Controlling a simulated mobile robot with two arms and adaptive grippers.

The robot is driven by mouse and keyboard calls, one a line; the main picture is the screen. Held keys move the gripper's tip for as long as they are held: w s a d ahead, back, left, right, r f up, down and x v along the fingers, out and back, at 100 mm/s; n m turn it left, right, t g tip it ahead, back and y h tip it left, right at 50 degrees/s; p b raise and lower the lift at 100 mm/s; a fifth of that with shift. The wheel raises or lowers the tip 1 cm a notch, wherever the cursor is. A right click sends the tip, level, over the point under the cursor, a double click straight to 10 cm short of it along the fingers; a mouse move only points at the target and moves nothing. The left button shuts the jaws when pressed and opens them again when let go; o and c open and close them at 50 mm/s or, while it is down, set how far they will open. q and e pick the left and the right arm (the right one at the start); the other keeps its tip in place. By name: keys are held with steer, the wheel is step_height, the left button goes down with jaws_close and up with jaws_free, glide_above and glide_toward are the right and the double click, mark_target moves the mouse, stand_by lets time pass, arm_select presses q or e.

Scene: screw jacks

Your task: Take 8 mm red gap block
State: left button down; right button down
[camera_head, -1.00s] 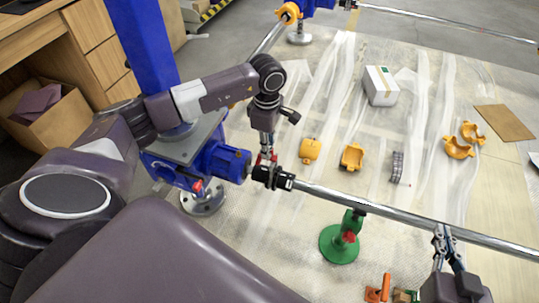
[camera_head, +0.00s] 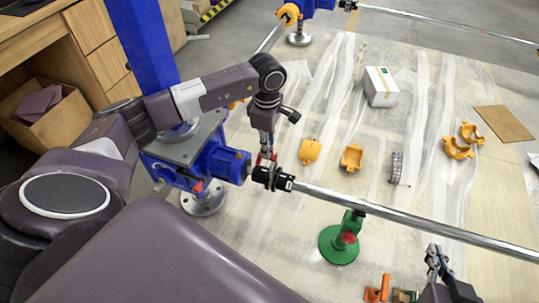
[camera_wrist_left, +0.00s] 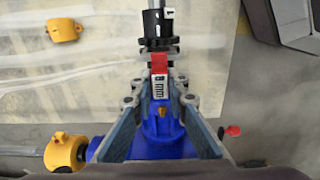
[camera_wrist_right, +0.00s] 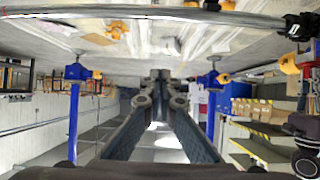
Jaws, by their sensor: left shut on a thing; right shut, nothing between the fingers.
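The red gap block (camera_wrist_left: 159,63) with a white label is between the fingertips of my left gripper (camera_wrist_left: 160,88) in the left wrist view. The last digit area of the label is partly hidden, and only "mm" reads clearly. In the head view my left gripper (camera_head: 267,148) points down by the coupling, with a bit of red (camera_head: 264,158) at its tips. The black coupling (camera_head: 272,177) joins the blue motor to the steel shaft. My right gripper (camera_head: 435,258) is shut and empty at the lower right; its fingers also show in the right wrist view (camera_wrist_right: 160,76).
The steel shaft (camera_head: 420,228) runs across in front of my right gripper. A green stand (camera_head: 338,243) is under it. Orange coupling covers (camera_head: 311,151), a white box (camera_head: 381,87) and a brown sheet (camera_head: 504,123) lie on the floor. Orange and green pieces (camera_head: 378,290) lie at the bottom.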

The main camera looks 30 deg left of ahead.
arm_select(q)
steer(key=shift+r+p, duration=0.3)
steer(key=shift+r, duration=0.5)
steer(key=shift+r+p, duration=0.65)
steer(key=shift+p, duration=0.1)
arm_select(e)
steer(key=s+d+f+g+h, duration=0.1)
steer(key=s+d+f+g, duration=0.2)
steer(key=s+f+g, duration=0.2)
steer(key=s+f, duration=0.2)
steer(key=s, duration=0.2)
steer(key=shift+d+g+h, duration=0.2)
steer(key=shift+g+h, duration=0.1)
stand_by(0.4)
steer(key=shift+s+f, duration=0.1)
stand_by(0.3)
